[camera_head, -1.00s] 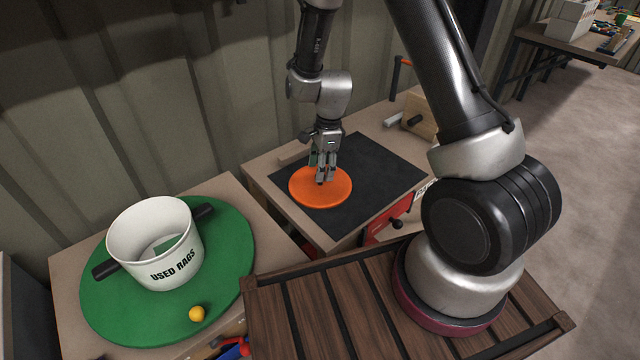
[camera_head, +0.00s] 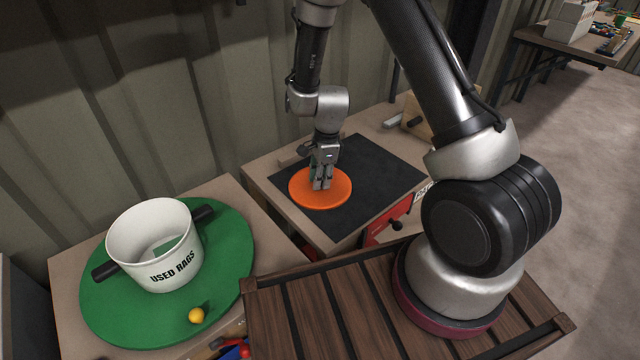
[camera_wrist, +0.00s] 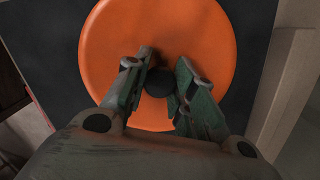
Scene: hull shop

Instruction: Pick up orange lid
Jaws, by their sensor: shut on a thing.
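The orange lid (camera_head: 338,195) is a flat round disc on the black mat (camera_head: 384,172) of the back workbench. In the wrist view the lid (camera_wrist: 112,48) fills the middle, with a dark round knob (camera_wrist: 159,82) at its centre. My gripper (camera_head: 322,186) is over the lid's middle, pointing down. In the wrist view my gripper (camera_wrist: 160,84) has its two fingers on either side of the knob, shut on it. The lid looks flat on the mat; I cannot tell any gap beneath it.
A white "USED RAGS" pot (camera_head: 150,250) with black handles stands on a green round mat (camera_head: 105,312) at left. A wooden block with a black knob (camera_head: 418,118) stands at the bench's back right.

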